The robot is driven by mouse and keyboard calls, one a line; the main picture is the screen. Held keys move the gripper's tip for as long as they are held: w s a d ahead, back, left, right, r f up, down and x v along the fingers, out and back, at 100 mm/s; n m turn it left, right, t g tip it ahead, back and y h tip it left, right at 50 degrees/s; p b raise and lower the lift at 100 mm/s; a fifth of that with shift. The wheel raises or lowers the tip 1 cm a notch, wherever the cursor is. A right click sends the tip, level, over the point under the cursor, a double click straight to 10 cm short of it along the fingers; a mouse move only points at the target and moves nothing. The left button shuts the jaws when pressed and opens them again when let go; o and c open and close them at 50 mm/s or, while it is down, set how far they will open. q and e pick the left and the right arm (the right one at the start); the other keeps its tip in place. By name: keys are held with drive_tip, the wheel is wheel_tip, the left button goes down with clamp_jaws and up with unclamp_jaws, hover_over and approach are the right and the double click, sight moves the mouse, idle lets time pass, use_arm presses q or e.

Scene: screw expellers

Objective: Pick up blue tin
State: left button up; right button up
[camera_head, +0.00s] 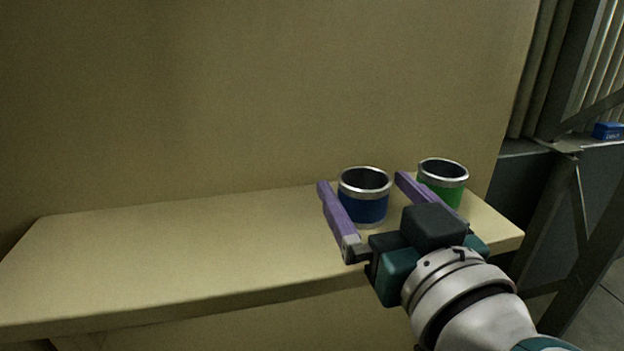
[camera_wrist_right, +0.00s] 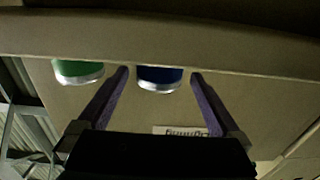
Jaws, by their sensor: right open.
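The blue tin (camera_head: 364,205) stands upright on the shelf, with a silver rim and an open, dark top. My right gripper (camera_head: 361,186) is open, with one purple finger on each side of the blue tin in the head view. In the right wrist view the blue tin (camera_wrist_right: 160,76) shows between and beyond the two fingertips (camera_wrist_right: 160,73). I cannot tell whether either finger touches it. Nothing is held. My left gripper is not in view.
A green tin (camera_head: 447,188) with a silver rim stands right of the blue tin, close to the right finger. The wooden shelf (camera_head: 180,250) is bare to the left. A tan wall (camera_head: 250,90) rises behind. A small blue object (camera_head: 608,131) lies far right, beyond dark metal beams.

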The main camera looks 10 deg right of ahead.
drive_tip(key=shift+w, duration=1.2)
drive_tip(key=c, duration=1.4)
drive_tip(key=shift+r, duration=0.15)
wheel_tip(320, 180, up, 20)
drive_tip(key=p, duration=1.9)
